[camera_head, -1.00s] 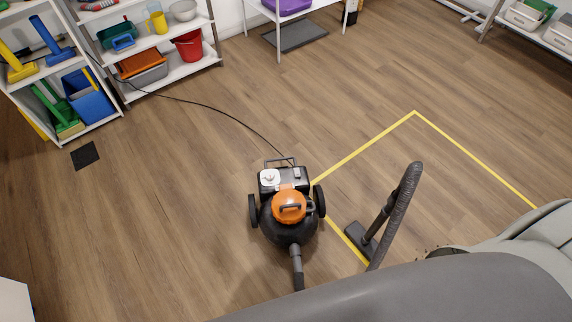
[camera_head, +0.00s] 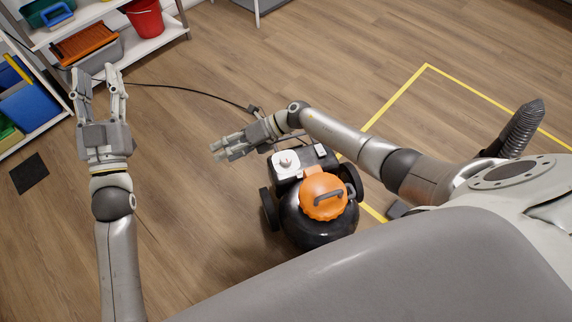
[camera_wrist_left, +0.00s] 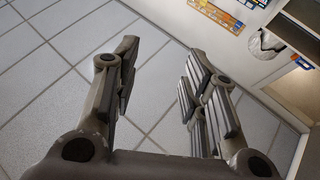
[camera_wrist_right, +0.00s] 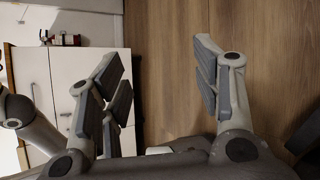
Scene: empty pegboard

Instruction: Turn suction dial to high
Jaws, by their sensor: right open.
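The vacuum (camera_head: 318,215) is a black round canister with an orange lid (camera_head: 324,195), wheels and a rear panel. On the panel's white plate is a small round dial (camera_head: 286,160); its setting is too small to read. My right gripper (camera_head: 216,150) is to the left of the dial in the head view, apart from it, with its fingers pointing left. It is open and empty, also in the right wrist view (camera_wrist_right: 156,54). My left gripper (camera_head: 97,75) is far left of the vacuum, open and empty, also in the left wrist view (camera_wrist_left: 163,50).
A shelf (camera_head: 150,50) with a red bucket (camera_head: 145,18) and bins stands at the top left. A black cable (camera_head: 190,90) runs over the floor to the vacuum. A grey hose (camera_head: 520,127) rises at right. Floor left of the vacuum is clear.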

